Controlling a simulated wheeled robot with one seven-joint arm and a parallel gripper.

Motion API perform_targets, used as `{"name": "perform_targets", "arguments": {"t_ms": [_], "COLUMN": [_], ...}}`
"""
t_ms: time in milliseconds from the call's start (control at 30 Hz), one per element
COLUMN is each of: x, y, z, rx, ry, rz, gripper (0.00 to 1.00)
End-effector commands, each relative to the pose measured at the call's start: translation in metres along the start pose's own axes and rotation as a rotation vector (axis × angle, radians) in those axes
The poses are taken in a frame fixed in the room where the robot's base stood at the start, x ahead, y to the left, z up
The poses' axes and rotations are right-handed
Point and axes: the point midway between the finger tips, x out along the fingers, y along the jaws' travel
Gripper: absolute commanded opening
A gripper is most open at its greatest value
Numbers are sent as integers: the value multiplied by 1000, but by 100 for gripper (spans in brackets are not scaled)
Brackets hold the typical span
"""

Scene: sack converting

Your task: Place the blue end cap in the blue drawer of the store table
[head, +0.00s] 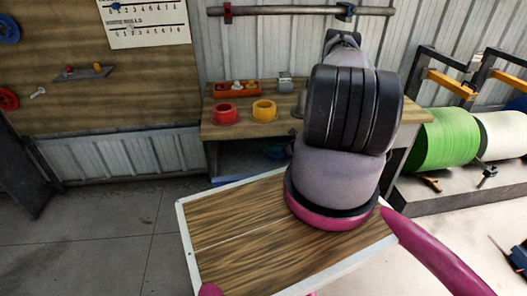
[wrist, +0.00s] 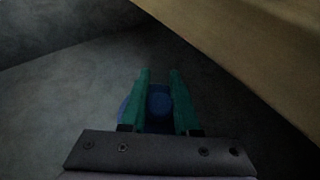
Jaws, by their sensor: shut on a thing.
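In the wrist view my gripper (wrist: 160,72) has two green fingers. They are shut on a round blue piece, the blue end cap (wrist: 159,102), which shows between and behind them. In the head view my own arm covers the gripper, or nearly so; a small dark blue-green patch shows left of the arm under the tabletop, too small to tell. The store table (head: 226,131) is a wooden table at the back against the wall. Below its top is a dark bluish space; I cannot make out an open blue drawer there.
A red ring (head: 225,114), a yellow ring (head: 264,111) and a red-orange tray (head: 237,89) stand on the table. Green (head: 447,137) and white rolls (head: 503,134) are on a rack at right. In the wrist view a wooden edge (wrist: 260,50) lies close at upper right. Floor is clear at left.

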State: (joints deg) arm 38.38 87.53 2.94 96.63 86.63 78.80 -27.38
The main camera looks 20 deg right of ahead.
Motion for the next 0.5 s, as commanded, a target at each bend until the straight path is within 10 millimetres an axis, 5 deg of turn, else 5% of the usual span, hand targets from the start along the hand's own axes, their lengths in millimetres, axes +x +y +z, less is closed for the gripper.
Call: {"name": "perform_targets", "arguments": {"t_ms": [500], "x": [52], "y": [0], "z": [-12], "rx": [2], "ry": [0], "rz": [-2], "gripper": [0]}}
